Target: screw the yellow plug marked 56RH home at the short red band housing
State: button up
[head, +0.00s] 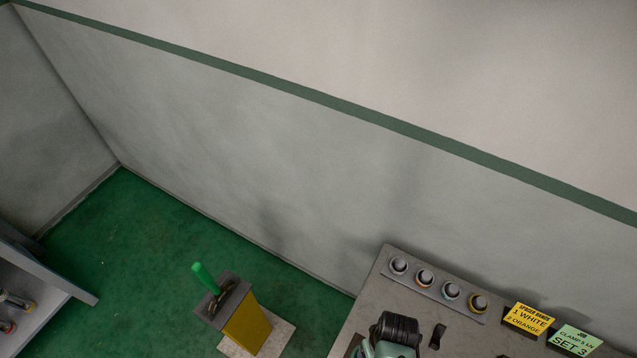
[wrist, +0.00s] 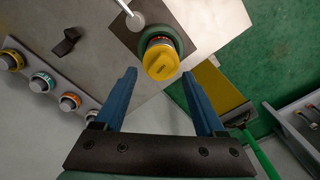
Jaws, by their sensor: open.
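In the wrist view a yellow plug (wrist: 161,64) sits at the top of an upright round fitting on a dark square plate (wrist: 122,32). Its marking is too small to read. Nothing is held. The plug and the fingertips do not show in the head view.
Several banded round fittings stand on a grey rail (head: 435,290) at the bench's back edge. Yellow (head: 528,319) and green (head: 574,341) signs stand right of it. A black wedge-shaped piece (head: 438,336) lies on the bench. A yellow pedestal (head: 247,325) with a green lever (head: 205,277) stands left.

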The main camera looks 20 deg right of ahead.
jog(key=n, duration=0.8)
jog(key=shift+n, duration=0.3)
jog(key=n, duration=0.3)
jog(key=shift+a, duration=0.1)
jog(key=n, duration=0.4)
jog(key=shift+n, duration=0.3)
jog(key=shift+f+b, duration=0.65)
jog(key=shift+f, duration=0.1)
jog(key=shift+r, duration=0.1)
jog(key=shift+c, duration=0.2)
